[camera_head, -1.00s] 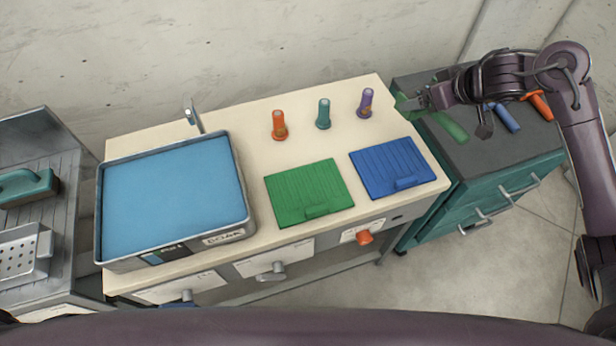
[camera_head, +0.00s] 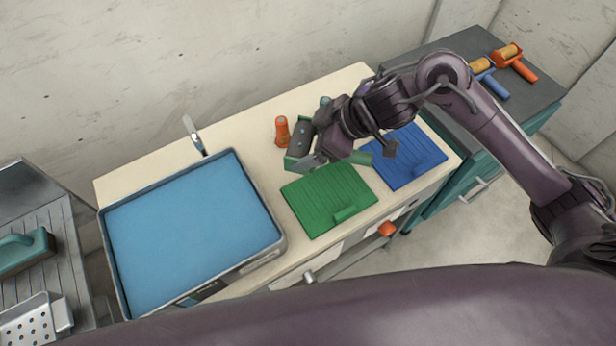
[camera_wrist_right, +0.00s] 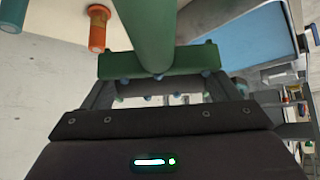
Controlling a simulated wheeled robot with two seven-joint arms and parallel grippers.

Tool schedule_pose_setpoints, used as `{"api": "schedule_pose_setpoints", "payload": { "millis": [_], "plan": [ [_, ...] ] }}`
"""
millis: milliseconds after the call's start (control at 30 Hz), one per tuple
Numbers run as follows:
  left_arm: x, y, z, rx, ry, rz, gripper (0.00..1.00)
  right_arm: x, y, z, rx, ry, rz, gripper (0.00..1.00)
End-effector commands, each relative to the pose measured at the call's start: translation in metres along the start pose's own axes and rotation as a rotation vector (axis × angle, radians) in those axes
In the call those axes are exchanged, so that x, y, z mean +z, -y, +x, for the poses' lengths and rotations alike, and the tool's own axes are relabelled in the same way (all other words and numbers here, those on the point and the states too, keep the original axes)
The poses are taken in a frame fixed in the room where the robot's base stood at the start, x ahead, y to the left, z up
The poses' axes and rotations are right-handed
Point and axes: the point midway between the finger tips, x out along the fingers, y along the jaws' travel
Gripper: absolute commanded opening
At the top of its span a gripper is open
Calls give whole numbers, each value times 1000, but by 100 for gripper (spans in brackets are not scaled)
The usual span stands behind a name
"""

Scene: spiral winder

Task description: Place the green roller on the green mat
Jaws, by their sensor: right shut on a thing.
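The green roller (camera_head: 359,158) is held by my right gripper (camera_head: 316,162), which is shut on it. Its green parts show on both sides of the gripper in the head view. In the right wrist view the roller (camera_wrist_right: 150,35) shows as a green cylinder with a green crossbar at the gripper. The green mat (camera_head: 322,203) lies flat on the cream table, with a small raised green block at its front edge. The roller is above the back edge of the mat; I cannot tell the exact height. My left gripper is not in view.
A blue-filled tray (camera_head: 190,235) stands left of the mat, and a blue mat (camera_head: 412,160) lies to its right. Blue and orange rollers lie on the dark cabinet (camera_head: 440,50).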

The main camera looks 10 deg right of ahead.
Motion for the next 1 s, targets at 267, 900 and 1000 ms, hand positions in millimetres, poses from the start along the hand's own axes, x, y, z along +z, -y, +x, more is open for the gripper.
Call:
{"api": "schedule_pose_setpoints", "payload": {
  "millis": [267, 900, 1000],
  "plan": [
    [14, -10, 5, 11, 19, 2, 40, 47, 0, 55, -3, -2, 5, 49],
    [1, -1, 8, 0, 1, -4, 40, 90, -1, 105, 1, -4, -1, 48],
    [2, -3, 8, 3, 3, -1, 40, 90, -1, 105, 1, -4, -2, 48]
  ]
}}
